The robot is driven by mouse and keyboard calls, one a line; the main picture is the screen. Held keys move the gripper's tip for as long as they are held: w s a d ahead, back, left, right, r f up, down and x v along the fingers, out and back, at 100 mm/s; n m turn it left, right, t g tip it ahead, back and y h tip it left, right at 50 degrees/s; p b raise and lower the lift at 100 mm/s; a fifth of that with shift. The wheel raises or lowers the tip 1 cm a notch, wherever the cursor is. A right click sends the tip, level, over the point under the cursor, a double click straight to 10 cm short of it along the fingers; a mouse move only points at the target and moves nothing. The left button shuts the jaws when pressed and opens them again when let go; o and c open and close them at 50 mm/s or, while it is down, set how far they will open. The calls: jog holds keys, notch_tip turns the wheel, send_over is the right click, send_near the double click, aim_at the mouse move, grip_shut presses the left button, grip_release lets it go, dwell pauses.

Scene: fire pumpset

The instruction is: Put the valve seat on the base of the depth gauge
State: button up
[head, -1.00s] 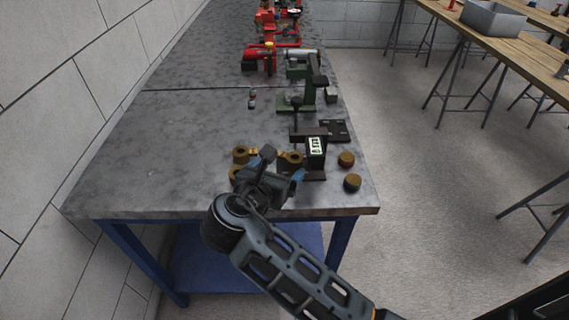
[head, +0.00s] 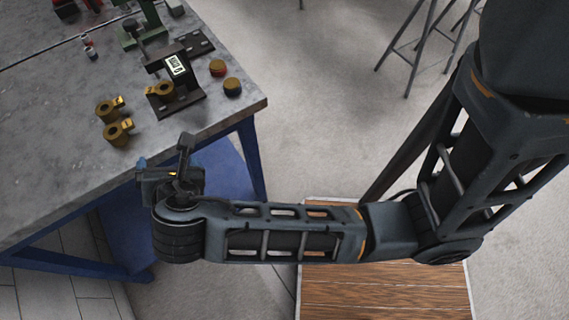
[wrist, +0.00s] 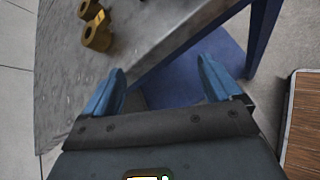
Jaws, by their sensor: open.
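The depth gauge (head: 176,70) stands upright on its dark base (head: 186,105) near the table's front right corner, its display lit. A brass ring-shaped part with a tab, seemingly the valve seat (head: 162,91), appears to rest on that base beside the gauge column. Two similar brass parts (head: 118,132) lie on the table left of the base; they also show at the top left of the wrist view (wrist: 97,36). My gripper (head: 167,165) is open and empty, just off the table's front edge. In the wrist view its blue fingers (wrist: 160,85) are wide apart.
Two round knurled pieces (head: 232,87) stand right of the gauge near the table edge (head: 250,110). The table's left part is clear.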

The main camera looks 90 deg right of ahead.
jog(key=s+a+f+m+t+y, duration=0.1)
jog(key=s+a+m+t+y, duration=0.1)
jog(key=s+a+m+y, duration=0.35)
jog(key=s+a+f+m+t+y, duration=0.1)
jog(key=s+a+m+t+y, duration=0.15)
jog(key=s, duration=0.55)
jog(key=s+d+r+m+t+y, duration=0.1)
jog(key=s+d+r+m+t, duration=0.1)
jog(key=s+r+m, duration=0.8)
notch_tip(320, 180, up, 4)
jog(key=shift+s+d+f+m+t, duration=0.2)
jog(key=shift+s+d+m+t, duration=0.2)
jog(key=shift+m+t, duration=0.4)
